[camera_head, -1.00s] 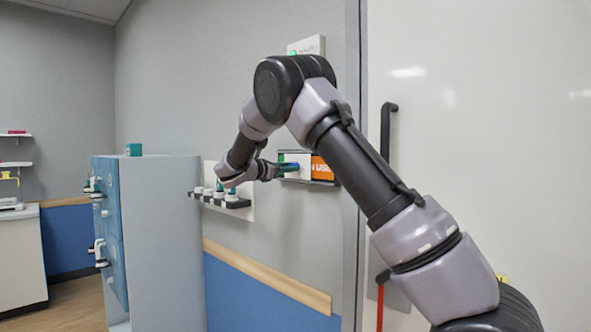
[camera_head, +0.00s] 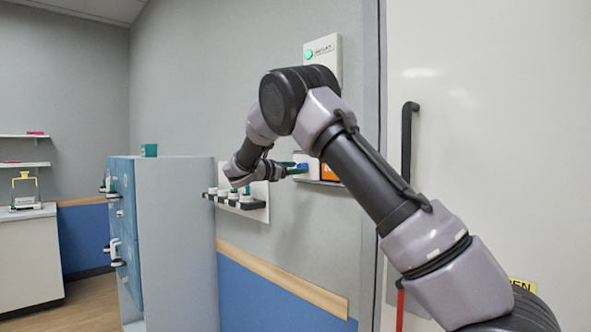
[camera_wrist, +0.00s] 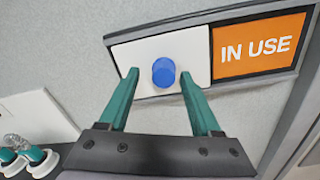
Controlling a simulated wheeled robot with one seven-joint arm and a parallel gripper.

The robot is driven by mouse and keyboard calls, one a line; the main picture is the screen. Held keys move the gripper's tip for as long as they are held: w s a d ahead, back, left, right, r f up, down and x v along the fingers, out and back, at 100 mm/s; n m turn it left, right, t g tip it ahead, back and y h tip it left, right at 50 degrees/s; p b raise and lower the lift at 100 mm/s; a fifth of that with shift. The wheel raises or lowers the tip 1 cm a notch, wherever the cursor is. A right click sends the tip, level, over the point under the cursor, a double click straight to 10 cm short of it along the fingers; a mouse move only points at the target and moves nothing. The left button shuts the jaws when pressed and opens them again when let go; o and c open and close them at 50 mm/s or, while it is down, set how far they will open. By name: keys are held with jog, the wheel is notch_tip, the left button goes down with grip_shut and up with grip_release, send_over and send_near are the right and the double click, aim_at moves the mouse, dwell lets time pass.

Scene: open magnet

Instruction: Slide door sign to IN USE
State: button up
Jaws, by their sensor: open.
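The door sign (camera_wrist: 148,101) is a dark-framed plate on the wall, filling the top of the wrist view. Its orange IN USE panel (camera_wrist: 262,62) shows at the right. A white slider (camera_wrist: 193,45) covers the left part, with a round blue knob (camera_wrist: 163,72) near its lower middle. My gripper (camera_wrist: 160,80) is open, its two green fingers on either side of the knob, with a visible gap at each side in the picture. In the head view my gripper (camera_head: 297,169) is at the sign, and my arm hides part of the orange panel.
A rack (camera_head: 235,203) with several white and green items is on the wall left of the sign. A blue cabinet (camera_head: 165,240) stands further left. A white door (camera_head: 480,150) with a dark handle (camera_head: 408,140) is at the right. A white box (camera_head: 323,52) hangs above the sign.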

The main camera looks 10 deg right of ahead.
jog(key=v, duration=1)
jog(key=shift+s+a, duration=0.2)
jog(key=shift+a, duration=0.1)
jog(key=s+d+f+m+g+y, duration=0.1)
jog(key=s+d+m+g+y, duration=0.15)
jog(key=d, duration=0.45)
jog(key=s+d+f+m+g+y, duration=0.1)
jog(key=s+d+m+g, duration=0.2)
jog(key=d, duration=0.5)
jog(key=s+d+f+m+g+y, duration=0.15)
jog(key=s+d+m+y, duration=0.25)
jog(key=s+d+m, duration=0.45)
jog(key=s+a+m+t+y, duration=0.1)
jog(key=s+m+y, duration=0.3)
jog(key=s, duration=0.8)
jog(key=s+a+m+t+y, duration=0.2)
jog(key=s+m, duration=0.6)
jog(key=s, duration=0.4)
jog(key=a+y, duration=0.1)
jog(key=y, duration=0.1)
jog(key=shift+s+y, duration=0.35)
